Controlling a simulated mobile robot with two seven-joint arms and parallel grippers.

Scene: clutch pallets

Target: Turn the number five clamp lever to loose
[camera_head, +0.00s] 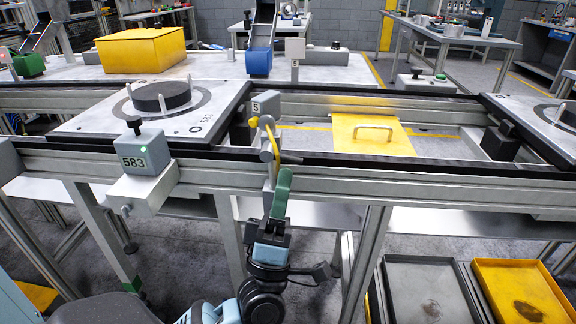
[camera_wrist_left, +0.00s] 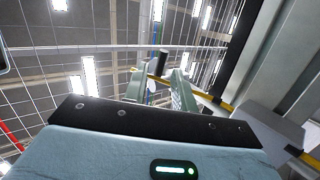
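The number five clamp (camera_head: 267,150) is on the front rail of the conveyor, under a grey block marked 5 (camera_head: 265,104). Its yellow lever (camera_head: 273,143) slants downward beside a grey clamp body. My left gripper (camera_head: 281,180), with green fingers, points up just below the lever in the head view. In the left wrist view the two fingers (camera_wrist_left: 160,84) stand apart. A dark cylinder (camera_wrist_left: 163,63) and a thin yellow piece show beyond and between the fingertips. I cannot tell whether a finger touches the lever. My right gripper is not in view.
A pallet with a dark disc (camera_head: 166,96) sits on the conveyor at left. A grey box marked 583 (camera_head: 144,152) hangs on the rail there. A yellow plate with a handle (camera_head: 371,134) lies right of the clamp. Grey (camera_head: 388,300) and yellow (camera_head: 480,300) trays stand low right.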

